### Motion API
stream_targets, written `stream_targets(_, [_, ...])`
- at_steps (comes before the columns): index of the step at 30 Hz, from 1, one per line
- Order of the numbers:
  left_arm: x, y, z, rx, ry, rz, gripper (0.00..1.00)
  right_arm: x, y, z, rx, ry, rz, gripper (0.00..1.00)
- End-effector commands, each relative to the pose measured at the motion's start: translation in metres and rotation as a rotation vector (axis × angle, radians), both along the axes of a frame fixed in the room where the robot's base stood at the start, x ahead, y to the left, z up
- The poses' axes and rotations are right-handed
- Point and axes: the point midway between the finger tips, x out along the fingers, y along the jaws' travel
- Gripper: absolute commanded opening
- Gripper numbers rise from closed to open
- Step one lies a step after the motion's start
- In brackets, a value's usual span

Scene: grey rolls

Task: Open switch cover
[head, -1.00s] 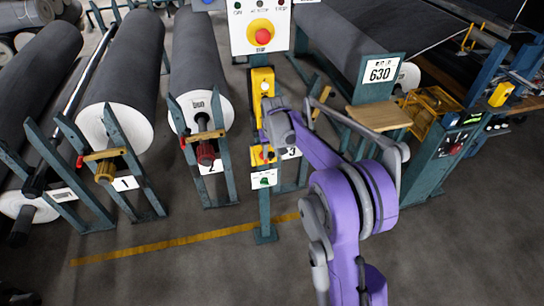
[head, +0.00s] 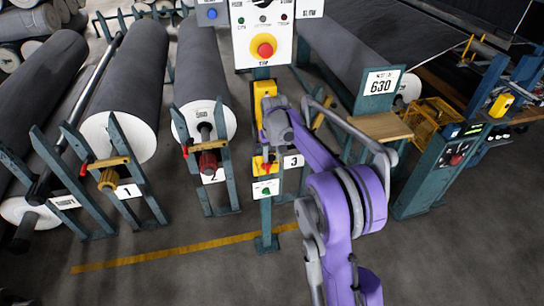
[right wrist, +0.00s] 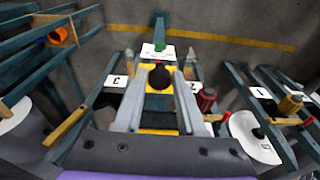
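A yellow switch box (head: 264,90) is mounted on the teal post, and a smaller yellow box with a red part (head: 264,165) sits below it. I cannot tell which part is the cover. My right gripper (head: 268,128) is close against the post between them, partly hiding the upper box. In the right wrist view its two fingers (right wrist: 160,98) stand apart. A round black knob (right wrist: 160,76) on yellow shows between them; contact cannot be told. My left gripper is not in view.
A white panel with a red stop button (head: 264,46) is above the box, and a small sign with a green button (head: 266,188) is below. Large grey rolls (head: 203,75) on teal stands are left. A wooden shelf (head: 379,127) and control cabinet (head: 440,170) are right. Floor in front is clear.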

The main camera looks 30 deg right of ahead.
Motion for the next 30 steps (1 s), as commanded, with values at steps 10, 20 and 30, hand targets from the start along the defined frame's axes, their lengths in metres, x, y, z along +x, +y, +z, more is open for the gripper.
stream_targets(10, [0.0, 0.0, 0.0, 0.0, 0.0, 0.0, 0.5, -0.001, 0.0, 0.0, 0.001, 0.004, 0.0, 0.63])
stream_targets(20, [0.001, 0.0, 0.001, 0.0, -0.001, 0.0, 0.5, -0.007, 0.002, 0.041, 0.001, 0.004, 0.0, 0.63])
stream_targets(30, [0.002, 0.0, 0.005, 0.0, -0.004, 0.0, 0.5, -0.014, 0.003, 0.098, 0.001, 0.003, 0.0, 0.63])
